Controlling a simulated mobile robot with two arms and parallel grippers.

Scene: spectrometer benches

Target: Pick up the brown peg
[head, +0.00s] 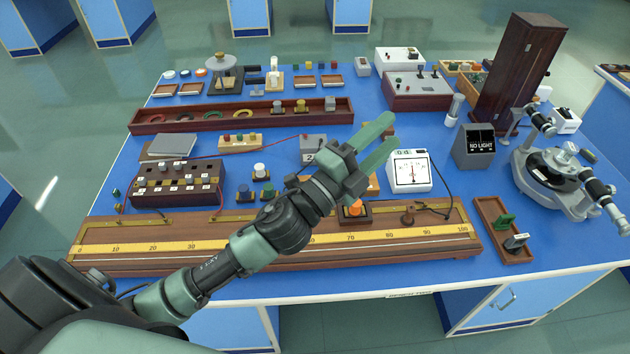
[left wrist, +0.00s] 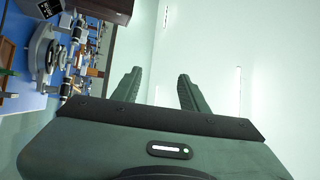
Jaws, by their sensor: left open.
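My left gripper (head: 394,129) is open and empty, raised over the middle of the bench and pointing to the upper right. Its two green fingers also show apart in the left wrist view (left wrist: 160,75), with nothing between them. The peg cannot be made out in the left wrist view. My right gripper is not in view.
A white dial meter (head: 409,172) stands behind the peg, with a black cable looping down beside it. A wooden tray (head: 489,213) with green and grey pieces lies to the right. A spectrometer (head: 565,175) and a tall dark wooden case (head: 520,75) stand farther right.

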